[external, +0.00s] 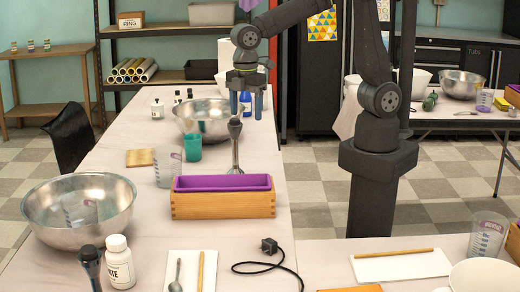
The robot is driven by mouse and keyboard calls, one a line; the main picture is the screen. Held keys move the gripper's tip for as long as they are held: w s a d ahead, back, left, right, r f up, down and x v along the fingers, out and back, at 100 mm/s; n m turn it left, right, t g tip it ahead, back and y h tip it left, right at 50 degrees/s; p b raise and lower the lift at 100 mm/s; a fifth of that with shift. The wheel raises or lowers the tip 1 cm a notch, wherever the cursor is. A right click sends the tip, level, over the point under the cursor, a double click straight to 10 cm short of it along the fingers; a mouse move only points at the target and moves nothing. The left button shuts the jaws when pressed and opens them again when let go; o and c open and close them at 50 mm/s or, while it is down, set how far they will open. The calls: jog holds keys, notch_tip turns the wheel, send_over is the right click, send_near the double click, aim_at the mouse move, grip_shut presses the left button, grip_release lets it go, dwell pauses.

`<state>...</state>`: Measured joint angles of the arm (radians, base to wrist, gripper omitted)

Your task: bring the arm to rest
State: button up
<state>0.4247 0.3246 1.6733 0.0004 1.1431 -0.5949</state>
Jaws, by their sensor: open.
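My gripper (246,106) is in the upper middle of the external view, pointing down with its two blue-tipped fingers apart. Nothing shows between them. A stick blender (235,150) stands upright on the table just below and in front of the fingers, its dark top close to the left finger in the picture. I cannot tell whether they touch. My arm reaches left from its base, bent at the elbow, with the gripper over the long white table (140,185).
A wooden soap mould with purple liner (223,204) stands in front of the blender. A black cord (265,266) lies at the front.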

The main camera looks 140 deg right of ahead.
jog(key=w+a+n, duration=0.2)
jog(key=w+a, duration=0.1)
jog(key=a, duration=0.5)
jog(key=w+a+n, duration=0.3)
jog(key=a, duration=0.5)
jog(key=shift+w+a, duration=0.15)
jog(key=shift+o, duration=0.4)
